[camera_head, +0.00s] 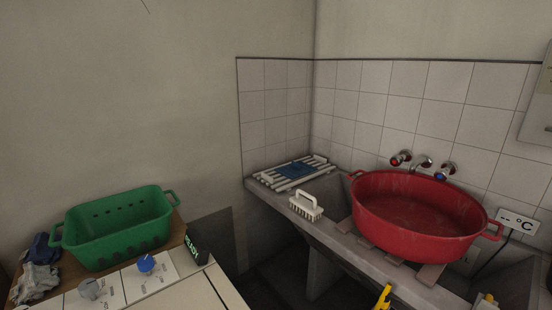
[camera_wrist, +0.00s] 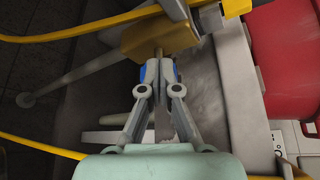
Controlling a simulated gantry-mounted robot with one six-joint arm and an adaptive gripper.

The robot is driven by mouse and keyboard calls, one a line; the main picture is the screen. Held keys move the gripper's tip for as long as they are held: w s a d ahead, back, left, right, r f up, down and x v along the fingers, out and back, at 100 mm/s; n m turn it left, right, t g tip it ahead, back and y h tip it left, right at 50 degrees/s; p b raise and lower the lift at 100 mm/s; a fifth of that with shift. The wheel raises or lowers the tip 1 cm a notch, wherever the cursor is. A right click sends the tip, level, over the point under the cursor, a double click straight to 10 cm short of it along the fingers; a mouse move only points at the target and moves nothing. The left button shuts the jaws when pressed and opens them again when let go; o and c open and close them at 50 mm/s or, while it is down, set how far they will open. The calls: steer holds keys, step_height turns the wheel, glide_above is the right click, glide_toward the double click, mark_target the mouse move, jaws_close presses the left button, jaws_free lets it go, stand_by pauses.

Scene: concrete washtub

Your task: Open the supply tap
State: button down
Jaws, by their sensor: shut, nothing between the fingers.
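In the wrist view my gripper (camera_wrist: 158,66) is shut and empty, its fingertips close to a short stem below a yellow-brown block (camera_wrist: 153,41). I cannot tell whether they touch it. Small blue patches (camera_wrist: 143,74) show beside the fingertips; the fingers hide most of whatever they belong to. I cannot tell for certain whether these parts are the supply tap. In the head view, a wall tap with a red knob (camera_head: 400,158) and one with a blue knob (camera_head: 445,171) flank a metal spout (camera_head: 423,162). My gripper is not visible there.
Yellow hoses (camera_wrist: 90,29) cross the wrist view above and below the fingers. A red basin (camera_head: 420,215) rests on the concrete washtub (camera_head: 348,250). A white brush (camera_head: 306,206) and slatted rack (camera_head: 291,172) lie left of it. A green basket (camera_head: 118,228) stands at left.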

steer(key=s+d, duration=0.2)
steer(key=s, duration=0.1)
steer(key=s+d, duration=0.1)
steer(key=s, duration=0.1)
steer(key=shift+d+r, duration=0.1)
steer(key=shift+d, duration=0.05)
stand_by(0.3)
